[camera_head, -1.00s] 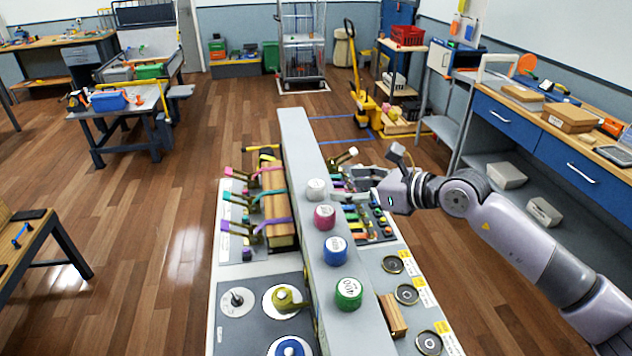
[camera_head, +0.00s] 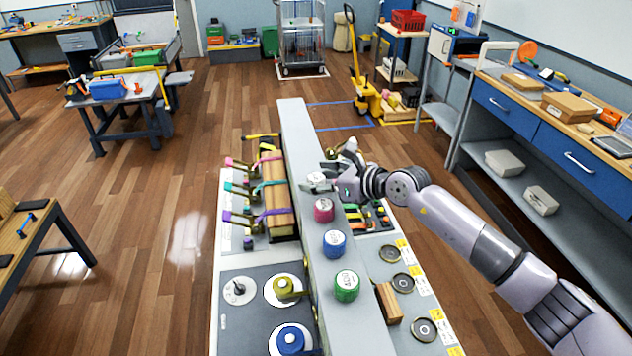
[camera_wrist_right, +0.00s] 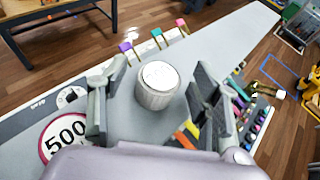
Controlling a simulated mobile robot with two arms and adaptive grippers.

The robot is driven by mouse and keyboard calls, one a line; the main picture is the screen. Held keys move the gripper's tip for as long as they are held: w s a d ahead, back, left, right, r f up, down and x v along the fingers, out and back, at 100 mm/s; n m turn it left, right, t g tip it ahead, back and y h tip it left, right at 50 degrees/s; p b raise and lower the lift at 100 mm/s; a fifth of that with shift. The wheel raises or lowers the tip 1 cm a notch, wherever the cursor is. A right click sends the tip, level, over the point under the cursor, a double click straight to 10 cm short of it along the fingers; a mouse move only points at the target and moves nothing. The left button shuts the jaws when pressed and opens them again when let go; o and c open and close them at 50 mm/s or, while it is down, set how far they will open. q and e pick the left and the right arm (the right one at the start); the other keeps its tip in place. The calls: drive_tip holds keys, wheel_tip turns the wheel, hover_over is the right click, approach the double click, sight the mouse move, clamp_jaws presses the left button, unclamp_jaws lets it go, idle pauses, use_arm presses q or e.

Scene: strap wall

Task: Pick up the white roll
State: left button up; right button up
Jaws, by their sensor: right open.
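The white roll (camera_wrist_right: 157,86) stands upright on the grey wall top (camera_head: 300,135), at the far end of a row of rolls. In the right wrist view it sits between the two fingers of my right gripper (camera_wrist_right: 154,98). The fingers are open, one on each side, with visible gaps to the roll. In the head view my right gripper (camera_head: 322,182) reaches in from the right and partly covers the white roll (camera_head: 317,180). My left gripper is not in view.
A pink roll (camera_head: 324,210), a blue roll (camera_head: 334,243) and a green roll (camera_head: 347,286) stand nearer on the same wall top. Left of the wall, colored straps cross a brown block (camera_head: 276,205). Black rings (camera_head: 390,254) and a wooden block (camera_head: 388,303) lie to its right.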

drive_tip(key=c, duration=1.3)
drive_tip(key=shift+r, duration=0.1)
